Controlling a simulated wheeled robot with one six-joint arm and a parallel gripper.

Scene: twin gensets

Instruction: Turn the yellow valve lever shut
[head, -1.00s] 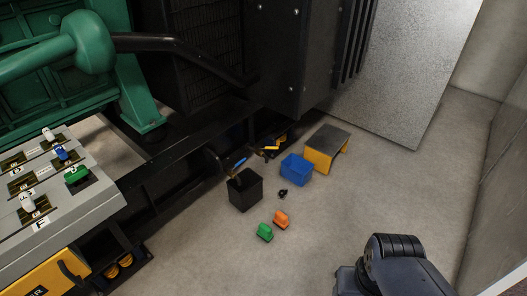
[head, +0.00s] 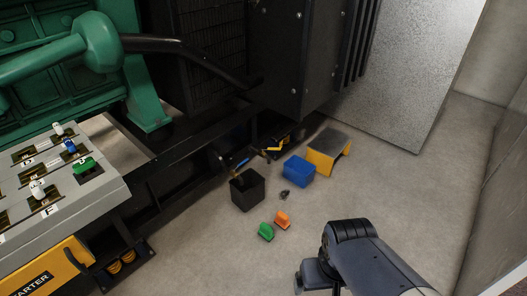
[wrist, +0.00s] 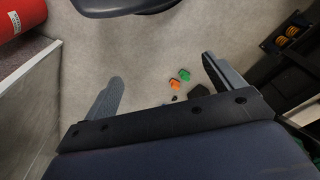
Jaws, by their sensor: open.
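A small yellow lever (head: 273,149) shows in the head view, low on the dark genset frame, behind the black bin and left of the blue bin. Its fitting is small and partly in shadow, so I cannot tell its exact angle. My gripper (wrist: 162,68) is open and empty in the wrist view, its two fingers wide apart above the floor. The lever does not show clearly in the wrist view. In the head view my arm is at the lower right, well apart from the lever.
A black bin (head: 247,190), a blue bin (head: 299,171) and a yellow step stool (head: 329,150) stand near the frame. A green block (head: 266,232) and an orange block (head: 283,220) lie on open floor. A red cylinder (wrist: 18,18) shows in the wrist view.

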